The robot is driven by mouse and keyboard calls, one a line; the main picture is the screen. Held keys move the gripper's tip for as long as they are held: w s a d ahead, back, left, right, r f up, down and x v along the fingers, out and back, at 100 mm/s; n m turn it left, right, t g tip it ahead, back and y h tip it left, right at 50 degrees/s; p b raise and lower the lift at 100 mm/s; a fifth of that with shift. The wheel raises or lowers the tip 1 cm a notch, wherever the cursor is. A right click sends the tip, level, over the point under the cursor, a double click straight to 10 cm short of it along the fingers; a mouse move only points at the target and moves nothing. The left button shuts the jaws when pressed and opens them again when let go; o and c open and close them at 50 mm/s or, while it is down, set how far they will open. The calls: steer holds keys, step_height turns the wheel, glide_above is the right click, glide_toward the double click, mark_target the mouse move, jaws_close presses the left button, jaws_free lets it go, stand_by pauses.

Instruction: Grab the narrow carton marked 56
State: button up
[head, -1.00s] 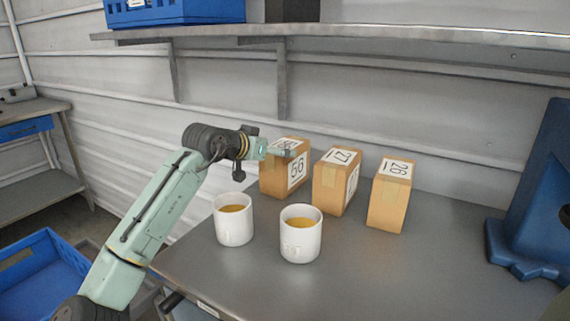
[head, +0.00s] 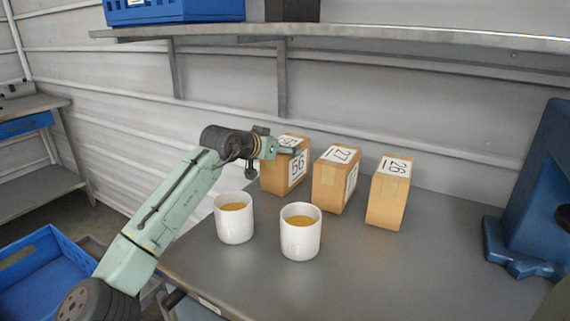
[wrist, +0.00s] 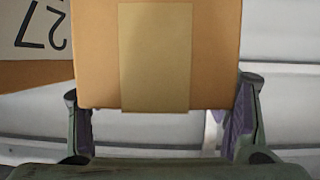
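The carton marked 56 (head: 278,177) is a brown box with white labels, standing upright at the left end of a row of three on the grey bench. My gripper (head: 291,151) reaches in from the left at its upper part and covers some of its top label. In the wrist view, a brown carton face with a tape strip (wrist: 155,55) fills the middle. The fingers of my gripper (wrist: 163,112) are spread to either side of its near edge. I cannot tell whether they touch it.
The carton marked 27 (head: 327,188) stands just right of it, with the carton marked 26 (head: 386,202) beyond. A left mug (head: 234,224) and a right mug (head: 300,240), both white with brown liquid, stand in front. A shelf (head: 330,37) runs above; a blue machine (head: 535,200) stands right.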

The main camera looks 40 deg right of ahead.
steer(key=c, duration=1.2)
steer(key=shift+c, duration=0.2)
